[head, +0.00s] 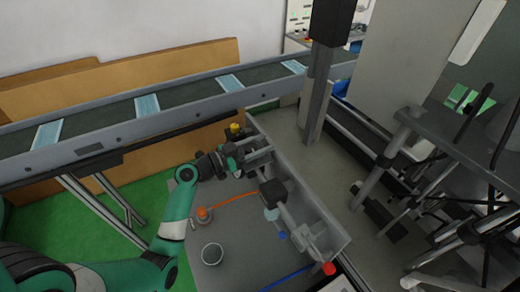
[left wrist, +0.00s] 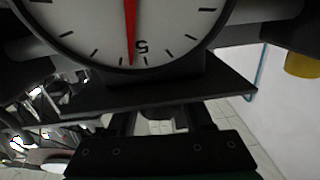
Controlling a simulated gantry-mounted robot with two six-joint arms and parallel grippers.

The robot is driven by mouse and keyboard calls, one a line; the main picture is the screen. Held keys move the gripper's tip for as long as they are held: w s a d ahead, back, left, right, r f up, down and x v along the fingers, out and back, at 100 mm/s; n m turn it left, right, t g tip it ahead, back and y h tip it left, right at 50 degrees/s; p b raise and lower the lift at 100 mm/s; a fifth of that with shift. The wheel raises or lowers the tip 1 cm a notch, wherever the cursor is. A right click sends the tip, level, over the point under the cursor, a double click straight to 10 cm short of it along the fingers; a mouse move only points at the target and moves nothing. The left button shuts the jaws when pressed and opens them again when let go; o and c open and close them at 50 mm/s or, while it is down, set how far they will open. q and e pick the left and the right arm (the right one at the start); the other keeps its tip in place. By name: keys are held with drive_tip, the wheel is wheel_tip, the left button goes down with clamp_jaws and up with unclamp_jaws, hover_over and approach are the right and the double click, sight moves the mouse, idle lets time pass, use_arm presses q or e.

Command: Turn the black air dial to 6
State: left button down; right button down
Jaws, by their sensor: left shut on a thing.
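My left gripper (head: 240,150) reaches from the left to the gauge assembly at the far end of the grey tray, below the conveyor. In the left wrist view, my left gripper (left wrist: 165,120) is shut on the black air dial, which is mostly hidden between the fingers and under a dark plate (left wrist: 160,92). Above the plate is a round white gauge (left wrist: 90,30) with a black rim. It appears upside down, and its red needle (left wrist: 130,25) points just left of the number 5. My right gripper is not in view.
A yellow knob (head: 235,128) stands close beside the gripper. The grey tray (head: 235,215) holds a white cup (head: 212,253), an orange-topped part (head: 203,213) and a black block (head: 273,192). A conveyor (head: 180,103) crosses behind. Dark machinery (head: 460,150) fills the right.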

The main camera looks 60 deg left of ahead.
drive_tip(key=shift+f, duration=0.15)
use_arm(q)
drive_tip(key=shift+c, duration=1.5)
unclamp_jaws()
drive_tip(key=shift+d, duration=0.1)
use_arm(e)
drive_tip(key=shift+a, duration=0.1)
